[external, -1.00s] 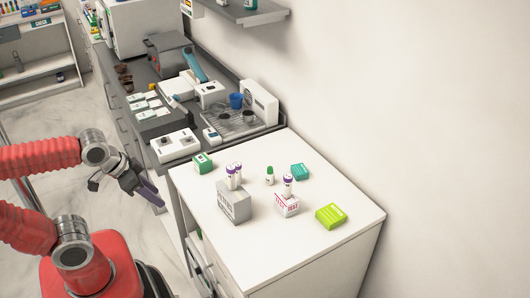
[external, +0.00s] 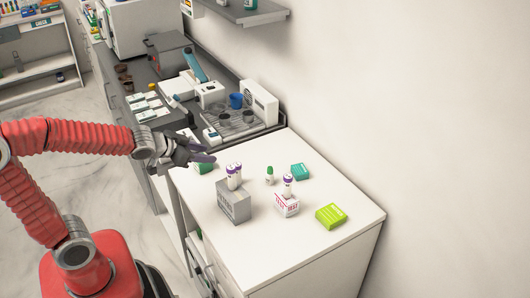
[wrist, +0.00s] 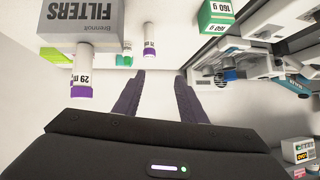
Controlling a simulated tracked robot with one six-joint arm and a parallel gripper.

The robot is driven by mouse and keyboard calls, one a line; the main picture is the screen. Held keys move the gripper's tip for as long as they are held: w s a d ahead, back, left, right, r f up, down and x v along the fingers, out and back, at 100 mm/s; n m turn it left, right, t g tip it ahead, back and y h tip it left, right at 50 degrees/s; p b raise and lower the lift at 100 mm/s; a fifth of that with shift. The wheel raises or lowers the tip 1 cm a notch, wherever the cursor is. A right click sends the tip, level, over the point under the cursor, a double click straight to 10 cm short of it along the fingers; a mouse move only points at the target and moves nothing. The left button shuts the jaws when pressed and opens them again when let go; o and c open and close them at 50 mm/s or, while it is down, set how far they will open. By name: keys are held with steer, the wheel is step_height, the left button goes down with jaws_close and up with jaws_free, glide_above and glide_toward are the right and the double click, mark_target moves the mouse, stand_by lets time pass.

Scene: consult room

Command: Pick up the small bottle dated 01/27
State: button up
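No date 01/27 is readable on any bottle. In the external view, a small white bottle with a green cap (external: 269,177) stands on the white counter. My gripper (external: 210,158) is above the counter's left back corner. Its dark fingers (wrist: 160,78) are apart and empty.
A green box (external: 203,168) is partly behind my gripper. Equipment and a draining tray (external: 235,122) crowd the darker counter behind. The counter's front is clear.

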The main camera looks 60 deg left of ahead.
mark_target(269, 168)
steer(key=w+d+f+m+t+h, duration=0.2)
steer(key=w+f, duration=0.4)
steer(key=w, duration=0.4)
steer(key=d+h, duration=0.1)
steer(key=h, duration=0.1)
steer(key=shift+h, duration=0.4)
steer(key=shift+w, duration=0.1)
steer(key=shift+x, duration=4.25)
steer(key=shift+d+x, duration=0.15)
steer(key=shift+x, duration=1.15)
steer(key=shift+d+x, duration=0.15)
steer(key=shift+x, duration=1.1)
